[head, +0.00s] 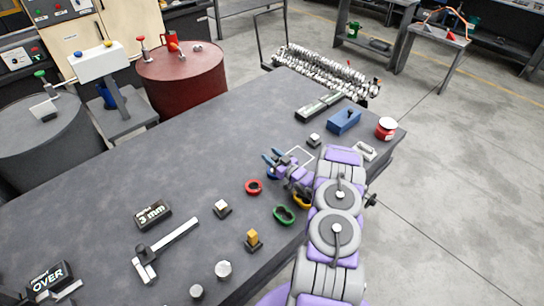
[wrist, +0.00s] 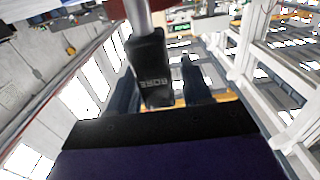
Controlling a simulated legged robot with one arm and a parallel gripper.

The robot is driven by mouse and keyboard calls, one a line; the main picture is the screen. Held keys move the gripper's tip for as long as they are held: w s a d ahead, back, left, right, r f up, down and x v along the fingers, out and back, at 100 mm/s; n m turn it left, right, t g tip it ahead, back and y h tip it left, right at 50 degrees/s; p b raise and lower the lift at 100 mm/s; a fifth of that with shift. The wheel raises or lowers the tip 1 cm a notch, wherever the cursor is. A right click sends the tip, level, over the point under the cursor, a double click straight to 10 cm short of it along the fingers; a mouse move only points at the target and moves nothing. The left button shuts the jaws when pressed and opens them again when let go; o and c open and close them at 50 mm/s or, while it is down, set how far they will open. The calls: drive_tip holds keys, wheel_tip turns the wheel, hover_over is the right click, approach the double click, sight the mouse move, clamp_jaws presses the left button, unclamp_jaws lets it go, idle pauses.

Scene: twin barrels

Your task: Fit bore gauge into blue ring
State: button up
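The bore gauge (wrist: 152,72) has a dark handle with "BORE" lettering and a bright metal rod running out of the top of the wrist view. In the head view my gripper (head: 274,158) is low over the table, fingers toward the left; the gauge cannot be made out there. The blue ring (head: 272,174) shows only as a small blue patch beneath the gripper, mostly hidden. I cannot tell whether the gauge touches it.
A red ring (head: 254,187) lies left of my gripper, a green ring (head: 284,215) and a yellow ring (head: 302,201) near my arm. A blue box (head: 344,121) and a red tin (head: 386,128) stand at the far right. The table's left middle is clear.

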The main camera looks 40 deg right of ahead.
drive_tip(key=shift+o, duration=1)
drive_tip(key=shift+f, duration=0.1)
drive_tip(key=s+a+r+p, duration=0.1)
drive_tip(key=s+a+r, duration=0.1)
drive_tip(key=s+a, duration=0.2)
drive_tip(key=s+a+r+p, duration=0.2)
drive_tip(key=s+a+r, duration=0.1)
drive_tip(key=s, duration=0.6)
drive_tip(key=shift+s+a, duration=0.4)
drive_tip(key=shift+a, duration=0.15)
